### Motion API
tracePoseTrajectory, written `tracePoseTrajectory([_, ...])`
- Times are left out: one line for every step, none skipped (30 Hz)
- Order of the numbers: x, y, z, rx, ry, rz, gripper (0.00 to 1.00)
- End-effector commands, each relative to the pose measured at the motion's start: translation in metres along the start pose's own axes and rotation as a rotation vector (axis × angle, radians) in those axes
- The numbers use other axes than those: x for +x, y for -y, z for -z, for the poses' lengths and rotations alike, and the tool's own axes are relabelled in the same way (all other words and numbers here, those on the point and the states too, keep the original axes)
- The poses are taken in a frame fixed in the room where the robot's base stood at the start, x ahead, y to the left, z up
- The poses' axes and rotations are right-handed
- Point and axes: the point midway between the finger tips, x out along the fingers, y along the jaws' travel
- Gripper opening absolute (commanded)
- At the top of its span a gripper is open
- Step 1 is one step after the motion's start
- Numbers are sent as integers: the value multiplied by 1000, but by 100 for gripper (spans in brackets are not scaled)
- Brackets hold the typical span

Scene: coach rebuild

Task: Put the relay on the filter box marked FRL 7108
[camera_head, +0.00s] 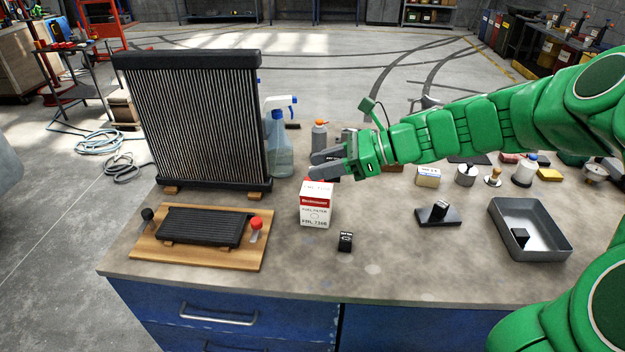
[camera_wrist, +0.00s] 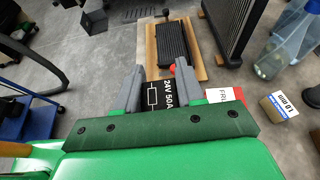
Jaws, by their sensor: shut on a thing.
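My gripper (camera_head: 318,165) is shut on a black relay (camera_wrist: 160,94) with white lettering "24V 50A", held between the fingers in the wrist view. In the head view the relay is mostly hidden by the fingers. The white and red fuel filter box (camera_head: 316,210) stands upright on the workbench, just below the fingertips. Its front carries an FRL number too small to read surely. Its top also shows in the wrist view (camera_wrist: 223,95), partly hidden, to the right of the relay. I cannot tell whether relay and box touch.
A black block (camera_head: 345,242) lies in front of the box. A wooden board with a finned cooler (camera_head: 202,227) and a tall radiator (camera_head: 200,125) stand left. A spray bottle (camera_head: 279,145) is behind. A grey tray (camera_head: 545,248) is right. The front middle bench is mostly clear.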

Motion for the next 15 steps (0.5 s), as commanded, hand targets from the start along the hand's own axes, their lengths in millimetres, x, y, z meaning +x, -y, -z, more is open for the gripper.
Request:
tracePoseTrajectory([4,6,2,0,0,-3,8])
tracePoseTrajectory([6,10,3,0,0,-3,8])
tracePoseTrajectory([8,15,5,0,0,-2,8])
tracePoseTrajectory([10,19,6,0,0,-2,8])
tracePoseTrajectory([12,23,8,1,0,-2,8])
tracePoseTrajectory([14,28,9,0,-1,-2,8])
tracePoseTrajectory([16,32,10,0,0,-1,8])
tracePoseTrajectory([17,36,11,0,0,0,8])
tracePoseTrajectory([20,40,12,0,0,0,8])
tracePoseTrajectory([22,43,13,0,0,-1,8])
tracePoseTrajectory([24,47,14,0,0,-1,8])
tracePoseTrajectory([26,51,16,0,0,-1,8])
tracePoseTrajectory([28,55,17,1,0,-1,8])
tracePoseTrajectory([30,58,19,1,-1,-1,8])
tracePoseTrajectory([32,64,20,1,-1,-1,8])
